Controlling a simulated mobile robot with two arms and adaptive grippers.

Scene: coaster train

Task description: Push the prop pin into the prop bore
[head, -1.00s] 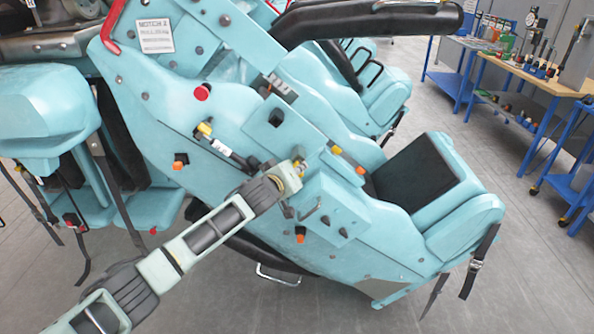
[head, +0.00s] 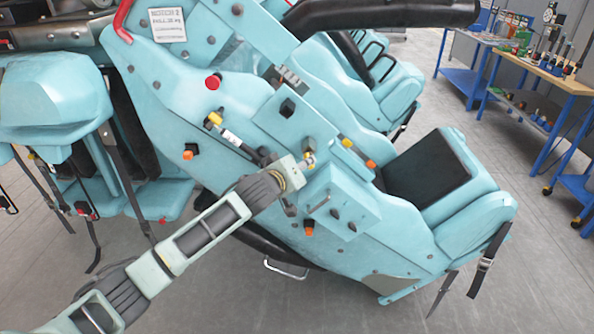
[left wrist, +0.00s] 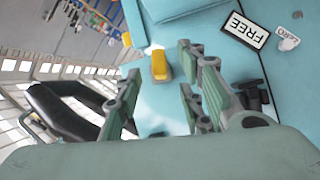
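My left gripper (head: 305,166) is at the turquoise side panel of the coaster car, just above a raised box (head: 340,205). In the left wrist view its fingers (left wrist: 156,84) stand apart, with nothing seen gripped between them. A yellow block (left wrist: 159,65) on the turquoise surface shows beyond the gap; I cannot tell if the fingers touch it. A yellow-ended part with a pale shaft (head: 230,137) lies on the panel left of the gripper. I cannot tell which part is the prop pin. The prop bore is not clearly identifiable. My right gripper is not in view.
Orange knobs (head: 187,155) and a red knob (head: 212,83) stick out from the panel. A black padded bar (head: 380,14) crosses above. A FREE label (left wrist: 244,30) shows in the left wrist view. Workbenches (head: 535,75) stand far right. The floor at lower right is clear.

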